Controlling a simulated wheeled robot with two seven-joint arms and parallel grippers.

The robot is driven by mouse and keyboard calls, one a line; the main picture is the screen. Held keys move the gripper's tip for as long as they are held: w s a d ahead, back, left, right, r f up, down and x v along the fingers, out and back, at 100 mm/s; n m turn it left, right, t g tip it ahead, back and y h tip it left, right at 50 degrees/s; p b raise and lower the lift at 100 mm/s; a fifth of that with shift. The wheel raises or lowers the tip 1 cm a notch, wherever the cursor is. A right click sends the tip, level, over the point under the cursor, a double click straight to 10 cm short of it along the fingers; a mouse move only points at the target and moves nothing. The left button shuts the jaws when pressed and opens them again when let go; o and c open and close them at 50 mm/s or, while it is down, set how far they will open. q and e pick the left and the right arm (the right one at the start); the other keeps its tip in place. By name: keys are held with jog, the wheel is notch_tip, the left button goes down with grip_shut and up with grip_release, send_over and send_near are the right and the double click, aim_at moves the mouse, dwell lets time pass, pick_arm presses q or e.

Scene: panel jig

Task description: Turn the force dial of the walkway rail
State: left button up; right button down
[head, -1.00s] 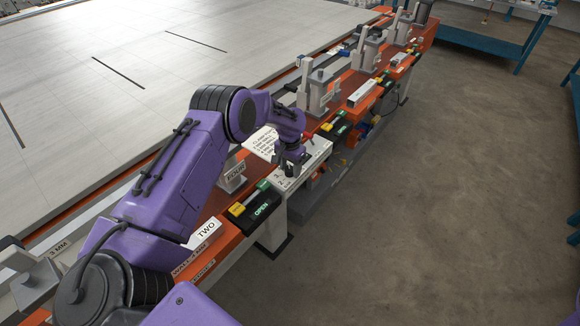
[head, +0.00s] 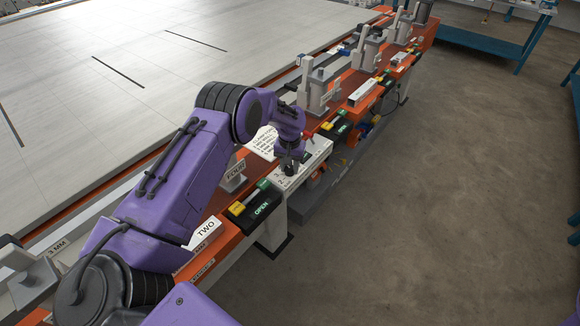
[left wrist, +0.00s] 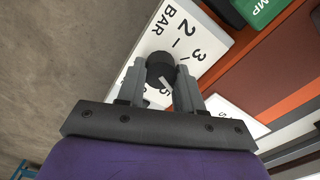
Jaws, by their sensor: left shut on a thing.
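The force dial (left wrist: 161,67) is a dark round knob with a pale mark, on a white panel (left wrist: 184,28) printed with numbers and "BAR" in the left wrist view. My left gripper (left wrist: 160,78) is shut on the dial, one grey finger on each side of it. In the head view my left gripper (head: 288,166) points down at the white panel (head: 316,151) on the orange walkway rail (head: 222,203), and mostly hides the dial. My right gripper is out of view.
Bare floor (head: 450,190) lies to the right.

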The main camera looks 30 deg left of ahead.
aim_at(290, 167)
pick_arm(q)
jog(key=shift+n, duration=2)
jog(key=o, duration=1)
jog(key=shift+o, duration=0.2)
notch_tip(290, 167, up, 11)
jog(key=b, duration=0.2)
jog(key=shift+f, duration=0.2)
